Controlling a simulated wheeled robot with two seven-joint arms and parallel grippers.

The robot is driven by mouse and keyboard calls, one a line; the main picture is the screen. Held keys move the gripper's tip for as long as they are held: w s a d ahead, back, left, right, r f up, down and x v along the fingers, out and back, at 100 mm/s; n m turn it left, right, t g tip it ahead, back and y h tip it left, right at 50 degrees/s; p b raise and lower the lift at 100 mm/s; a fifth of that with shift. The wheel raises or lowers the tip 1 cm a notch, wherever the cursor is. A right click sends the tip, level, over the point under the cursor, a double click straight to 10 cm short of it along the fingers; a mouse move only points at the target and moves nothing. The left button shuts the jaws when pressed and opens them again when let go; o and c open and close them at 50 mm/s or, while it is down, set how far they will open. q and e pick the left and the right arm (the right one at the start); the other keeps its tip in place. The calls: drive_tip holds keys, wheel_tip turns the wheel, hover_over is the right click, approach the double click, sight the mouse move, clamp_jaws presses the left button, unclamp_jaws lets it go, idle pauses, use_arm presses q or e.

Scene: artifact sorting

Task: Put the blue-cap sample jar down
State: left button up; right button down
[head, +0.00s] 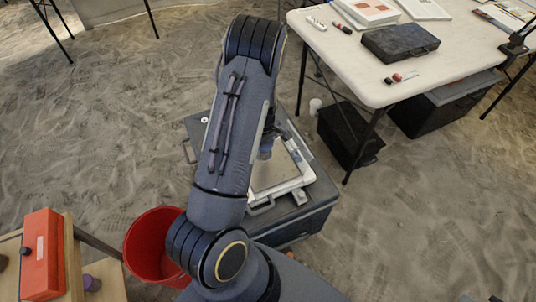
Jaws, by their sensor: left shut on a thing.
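My left arm rises from the bottom, bends at the top, and comes back down behind its own links. My left gripper (268,138) is mostly hidden by the arm, above a pale framed tray (295,185) on a dark grey case. A small bluish piece, which looks like part of the blue-cap sample jar (265,149), shows at the gripper. The gripper is shut on it. Whether the jar touches the tray cannot be told, as the arm covers much of both. My right gripper is not in view.
The dark grey case (290,228) stands on sand. A red bucket (138,250) is at its left. A white table (365,75) with cases stands at upper right.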

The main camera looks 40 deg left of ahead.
sight(268, 155)
use_arm(q)
drive_tip(key=shift+w+d+f, duration=0.25)
drive_tip(key=shift+d+f, duration=0.05)
drive_tip(key=shift+f, duration=0.1)
drive_tip(key=shift+w+d+f, duration=0.1)
drive_tip(key=shift+w+f, duration=0.05)
drive_tip(key=shift+f, duration=0.8)
drive_tip(key=shift+w+d+f, duration=0.1)
drive_tip(key=shift+f, duration=0.85)
drive_tip(key=shift+f+b, duration=0.2)
drive_tip(key=shift+b, duration=0.1)
drive_tip(key=o, duration=1.1)
drive_tip(key=shift+c, duration=0.2)
drive_tip(key=shift+r, duration=0.1)
